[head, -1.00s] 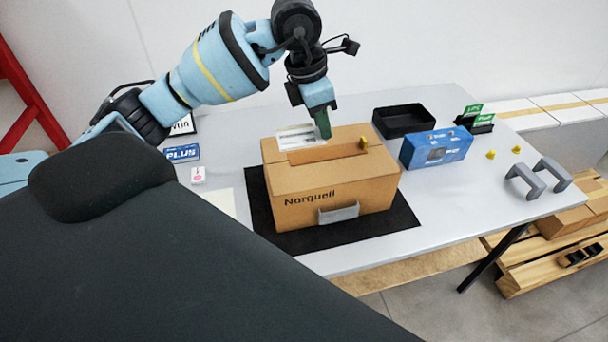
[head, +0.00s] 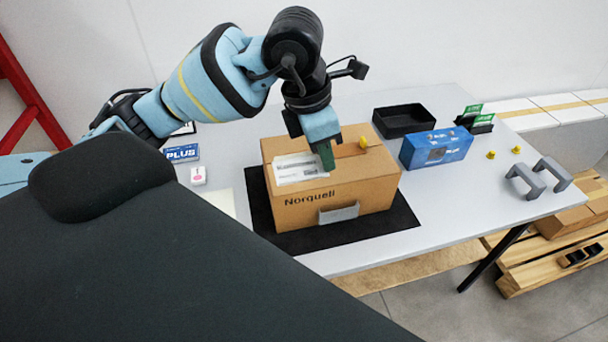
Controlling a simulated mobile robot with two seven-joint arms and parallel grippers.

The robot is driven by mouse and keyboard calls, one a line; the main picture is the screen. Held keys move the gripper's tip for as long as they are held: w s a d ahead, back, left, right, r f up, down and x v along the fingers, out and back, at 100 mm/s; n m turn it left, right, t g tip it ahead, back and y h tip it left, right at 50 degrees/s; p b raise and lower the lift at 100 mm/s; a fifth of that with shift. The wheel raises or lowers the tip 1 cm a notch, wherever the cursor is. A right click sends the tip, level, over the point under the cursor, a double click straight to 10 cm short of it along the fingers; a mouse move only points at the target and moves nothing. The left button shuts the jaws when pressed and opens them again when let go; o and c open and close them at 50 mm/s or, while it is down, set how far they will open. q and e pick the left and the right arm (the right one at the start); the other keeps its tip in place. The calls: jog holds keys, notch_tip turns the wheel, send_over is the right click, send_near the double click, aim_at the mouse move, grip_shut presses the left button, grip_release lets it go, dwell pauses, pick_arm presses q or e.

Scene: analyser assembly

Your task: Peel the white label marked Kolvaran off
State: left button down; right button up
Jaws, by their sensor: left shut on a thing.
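The cardboard box (head: 368,194) stands on a black mat (head: 262,208) and has "Norqueli" printed on its front. A white label (head: 298,168) with small dark print shows over the left part of the box top; its print is too small to read as Kolvaran. My left gripper (head: 326,158) points down at the label's right edge and is shut on it. I cannot tell how much of the label touches the box. The gripper covers part of the label's right end. My right gripper is not in view.
A grey holder (head: 339,213) is on the box front and a yellow piece (head: 363,142) on its top. A black tray (head: 402,120), a blue box (head: 436,148) and grey handles (head: 540,178) stand to the right. A blue PLUS box (head: 182,153) lies left.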

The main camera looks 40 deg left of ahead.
pick_arm(q)
jog(key=shift+s+d, duration=0.65)
jog(key=shift+s, duration=0.25)
jog(key=shift+s+d, duration=0.6)
jog(key=shift+s, duration=0.3)
jog(key=shift+w, duration=0.1)
